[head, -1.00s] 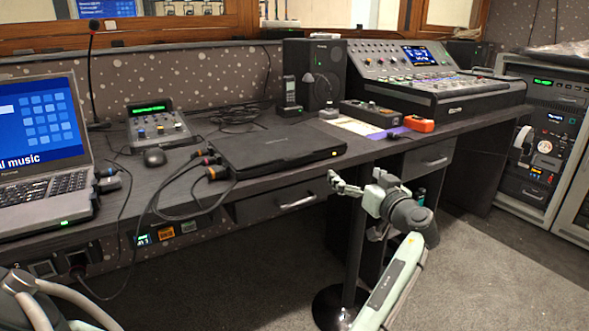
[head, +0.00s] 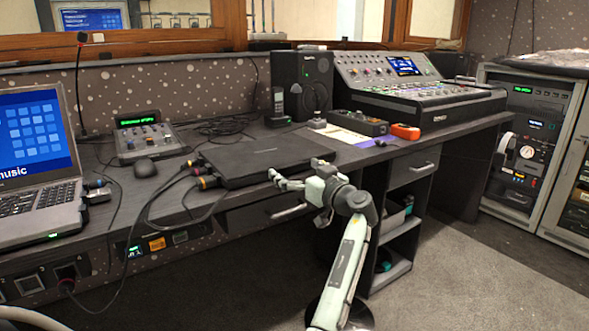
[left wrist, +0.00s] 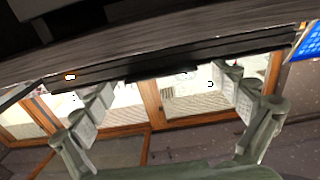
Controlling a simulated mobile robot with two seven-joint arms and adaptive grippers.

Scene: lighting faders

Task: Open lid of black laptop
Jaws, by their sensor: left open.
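The black laptop (head: 262,158) lies shut and flat on the desk, near its front edge, in the middle of the head view. Its thin dark front edge (left wrist: 170,66) crosses the upper part of the left wrist view. My left gripper (head: 295,174) is open and empty at the laptop's front right side, its fingers pointing toward the laptop's front edge. In the left wrist view the two fingers (left wrist: 168,98) stand wide apart, with the edge beyond their tips. I cannot tell whether a finger touches it. My right gripper is not in view.
A grey open laptop (head: 38,160) stands at the left. Black cables (head: 165,195) run beside the black laptop's left side. A mouse (head: 145,168), an orange device (head: 405,131) and a mixing console (head: 410,85) share the desk (head: 110,215). Open floor lies in front.

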